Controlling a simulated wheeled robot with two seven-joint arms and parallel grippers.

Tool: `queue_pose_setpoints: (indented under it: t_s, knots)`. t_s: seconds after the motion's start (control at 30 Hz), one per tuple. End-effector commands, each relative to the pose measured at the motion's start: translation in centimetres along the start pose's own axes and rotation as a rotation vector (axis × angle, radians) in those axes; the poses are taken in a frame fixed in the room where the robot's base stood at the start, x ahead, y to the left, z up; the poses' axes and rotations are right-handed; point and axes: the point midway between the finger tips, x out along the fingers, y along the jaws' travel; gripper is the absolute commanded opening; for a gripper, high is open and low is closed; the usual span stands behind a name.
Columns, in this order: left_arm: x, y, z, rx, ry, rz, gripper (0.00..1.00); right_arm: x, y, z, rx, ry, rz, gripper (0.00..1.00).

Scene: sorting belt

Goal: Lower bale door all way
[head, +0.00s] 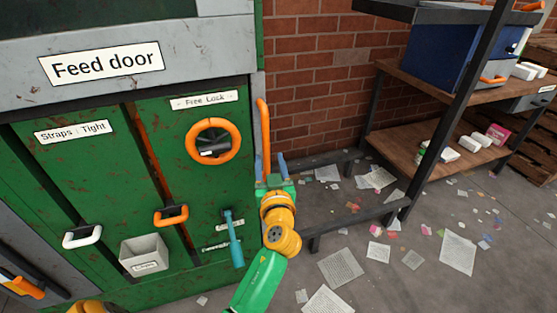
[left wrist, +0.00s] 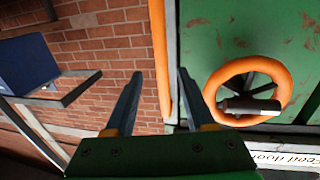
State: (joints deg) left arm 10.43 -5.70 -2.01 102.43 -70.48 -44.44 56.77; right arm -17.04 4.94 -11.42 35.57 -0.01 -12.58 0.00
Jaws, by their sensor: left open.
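The green press front (head: 75,185) carries an orange handwheel (head: 236,140) under a "Free Lock" label. No label in view reads bale door. A grey panel (head: 205,52) marked "Feed door" sits above it. An upright orange bar handle (head: 263,130) runs along the press's right edge. My left gripper (head: 273,165) is open at the bar's lower end. In the left wrist view the bar (left wrist: 158,50) shows between the spread fingers (left wrist: 158,80), with no finger visibly touching it. The handwheel (left wrist: 250,86) is to their right. My right gripper is not in view.
A blue lever (head: 233,240), orange handle (head: 171,216), white handle (head: 82,236) and grey bin (head: 144,254) are on the press front. A low dark frame (head: 340,222) and shelf rack (head: 432,148) stand right. Papers (head: 340,267) litter the floor.

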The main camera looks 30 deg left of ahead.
Motion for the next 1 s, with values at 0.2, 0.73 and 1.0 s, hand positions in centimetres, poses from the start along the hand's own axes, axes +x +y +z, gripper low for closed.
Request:
queue_pose_setpoints:
  t_s: [0.2, 0.73, 1.0]
  knots:
    - [4.4, 0.0, -0.3, 0.006, 0.0, 0.0, 0.55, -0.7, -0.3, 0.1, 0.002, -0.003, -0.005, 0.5]
    - [6.2, 0.1, -0.1, 0.006, -0.004, 0.004, 0.17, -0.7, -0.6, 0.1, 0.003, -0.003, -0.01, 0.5]
    - [6.2, 0.1, 0.0, 0.006, -0.005, 0.005, 0.0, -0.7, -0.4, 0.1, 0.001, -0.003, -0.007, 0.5]
